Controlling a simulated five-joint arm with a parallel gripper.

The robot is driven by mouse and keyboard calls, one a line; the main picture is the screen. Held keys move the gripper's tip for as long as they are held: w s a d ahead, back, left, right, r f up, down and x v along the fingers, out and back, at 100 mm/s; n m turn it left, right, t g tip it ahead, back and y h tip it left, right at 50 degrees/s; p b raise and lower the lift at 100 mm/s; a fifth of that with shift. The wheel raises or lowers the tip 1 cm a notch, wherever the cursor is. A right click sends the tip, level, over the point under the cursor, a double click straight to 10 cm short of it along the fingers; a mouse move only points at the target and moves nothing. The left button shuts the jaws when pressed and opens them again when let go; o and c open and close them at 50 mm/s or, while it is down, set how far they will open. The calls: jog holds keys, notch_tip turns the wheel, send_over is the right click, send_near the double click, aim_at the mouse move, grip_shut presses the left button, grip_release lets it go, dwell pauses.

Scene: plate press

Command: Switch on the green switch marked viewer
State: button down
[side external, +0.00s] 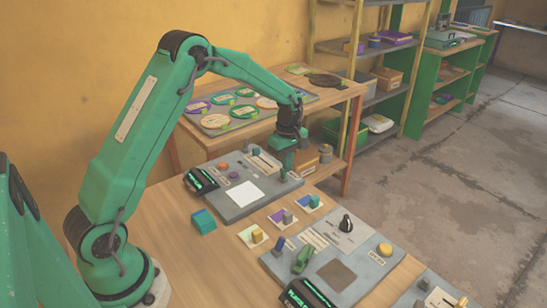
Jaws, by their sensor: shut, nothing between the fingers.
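My gripper (284,163) points down over the right part of the far grey panel (228,211). Its fingers are shut with nothing between them. A small green switch-like part (284,176) shows right under the fingertips; I cannot tell whether they touch it. A larger green lever-like part (303,259) stands on the near grey panel (325,238), well away from my gripper. The labels are too small to read, so I cannot tell which part is marked viewer.
The far panel also bears an orange button (223,166), a purple knob (234,175), a white square (244,193) and a black display (201,180). The near panel has a black knob (346,223) and a yellow button (385,249).

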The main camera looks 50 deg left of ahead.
jog(key=shift+s, duration=0.2)
jog(key=shift+r, duration=0.15)
notch_tip(320, 180, up, 7)
jog(key=w, duration=0.1)
dwell(1.1)
jog(key=shift+w, duration=0.1)
jog(key=s+d+r+m+t, duration=0.1)
jog(key=s+d+r+m, duration=0.25)
jog(key=s+r, duration=0.3)
jog(key=s+d+r+m+t, duration=0.2)
jog(key=s+r+m, duration=0.3)
jog(key=s+r, duration=0.15)
jog(key=s+d+m+t, duration=0.2)
jog(key=s+m, duration=0.7)
jog(key=s, duration=0.8)
jog(key=shift+d+f+t, duration=0.3)
jog(key=shift+d+f, duration=0.05)
jog(key=shift+d, duration=0.5)
